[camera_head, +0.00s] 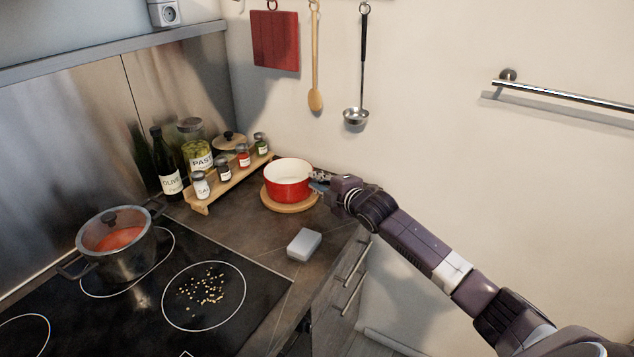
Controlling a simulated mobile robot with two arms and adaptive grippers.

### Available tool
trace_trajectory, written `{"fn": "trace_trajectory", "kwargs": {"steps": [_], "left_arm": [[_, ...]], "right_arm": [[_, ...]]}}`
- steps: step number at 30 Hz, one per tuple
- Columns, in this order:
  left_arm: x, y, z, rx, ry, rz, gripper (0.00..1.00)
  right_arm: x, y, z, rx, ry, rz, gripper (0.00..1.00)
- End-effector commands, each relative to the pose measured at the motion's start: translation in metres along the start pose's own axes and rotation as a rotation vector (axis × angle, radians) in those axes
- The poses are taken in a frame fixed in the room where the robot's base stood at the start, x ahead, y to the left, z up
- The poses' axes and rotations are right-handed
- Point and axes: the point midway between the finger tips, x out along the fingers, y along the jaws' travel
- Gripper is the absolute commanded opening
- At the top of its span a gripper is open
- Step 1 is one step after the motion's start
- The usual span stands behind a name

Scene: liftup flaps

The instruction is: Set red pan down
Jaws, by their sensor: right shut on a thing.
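The red pan (286,186) with a white inside is upright on or just over a round wooden board (290,208) on the dark counter. I cannot tell whether its base touches the board. My right gripper (321,181) comes in from the right and is shut on the pan at its right side. The fingertips and the gripped part are small and partly hidden. My left gripper is not in view.
A wooden spice rack (228,185) with several jars stands left of the pan. A light grey box (304,244) lies in front on the counter. A lidded pot (117,244) stands on the black hob (247,327). Small yellowish bits (205,287) lie on the hob.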

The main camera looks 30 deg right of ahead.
Motion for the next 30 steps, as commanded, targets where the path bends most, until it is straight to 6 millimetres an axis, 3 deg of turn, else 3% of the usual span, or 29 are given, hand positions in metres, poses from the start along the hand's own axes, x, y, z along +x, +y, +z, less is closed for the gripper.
{"fn": "trace_trajectory", "kwargs": {"steps": [1, 2, 6, 19, 30], "left_arm": [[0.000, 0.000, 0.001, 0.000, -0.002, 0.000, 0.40], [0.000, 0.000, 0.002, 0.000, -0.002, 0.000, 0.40], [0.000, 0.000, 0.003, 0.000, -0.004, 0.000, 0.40], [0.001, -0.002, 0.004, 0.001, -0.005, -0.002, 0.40], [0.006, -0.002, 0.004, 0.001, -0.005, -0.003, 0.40]], "right_arm": [[0.000, 0.002, 0.000, -0.001, 0.000, 0.003, 0.00], [0.000, -0.002, 0.001, -0.001, -0.002, -0.005, 0.17], [0.000, -0.002, 0.000, -0.001, -0.001, -0.004, 0.31], [-0.009, -0.002, 0.001, -0.002, -0.002, -0.004, 0.31], [-0.066, -0.003, 0.001, -0.005, -0.001, -0.006, 0.31]]}}
